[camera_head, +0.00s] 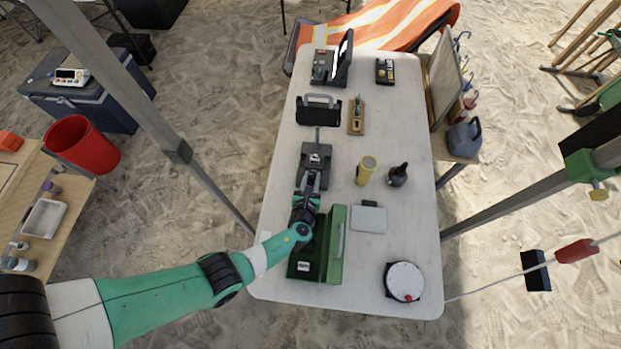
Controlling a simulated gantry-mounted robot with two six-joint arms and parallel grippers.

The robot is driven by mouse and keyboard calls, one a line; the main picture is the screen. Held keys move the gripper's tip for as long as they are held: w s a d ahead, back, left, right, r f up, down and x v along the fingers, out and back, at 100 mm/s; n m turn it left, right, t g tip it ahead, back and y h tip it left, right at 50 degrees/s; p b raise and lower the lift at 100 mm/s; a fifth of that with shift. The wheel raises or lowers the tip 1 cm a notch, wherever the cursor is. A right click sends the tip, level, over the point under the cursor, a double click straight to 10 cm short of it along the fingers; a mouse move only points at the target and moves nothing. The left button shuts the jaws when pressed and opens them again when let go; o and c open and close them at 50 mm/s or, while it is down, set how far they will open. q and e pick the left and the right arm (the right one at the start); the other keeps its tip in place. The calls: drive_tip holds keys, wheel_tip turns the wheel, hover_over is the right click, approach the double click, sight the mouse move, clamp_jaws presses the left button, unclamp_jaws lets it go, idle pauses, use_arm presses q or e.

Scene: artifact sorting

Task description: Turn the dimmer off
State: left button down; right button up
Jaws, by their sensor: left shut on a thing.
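A desk lamp with a dark rectangular head (311,103) and a thin stem stands on a dark base (316,152) on the left half of the white table. The base has a small light-coloured part on top; the dimmer itself is too small to make out. My left gripper (311,180) reaches in over the front of the base, its fingers pointing away from me. It is shut on a small part at the base, likely the dimmer, which the fingers hide. I cannot tell the dimmer's setting. My right gripper is not in view.
An open green box (334,270) lies under and beside my left wrist. A grey flat case (369,219), a yellow cylinder (366,170), a dark bottle (398,175) and a round white-topped reel (405,281) stand to the right. The table (285,190) is clear along its left edge.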

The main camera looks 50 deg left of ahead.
use_arm(q)
drive_tip(key=shift+n+g+y, duration=0.3)
drive_tip(key=shift+n+y, duration=0.1)
drive_tip(key=c, duration=0.6)
unclamp_jaws()
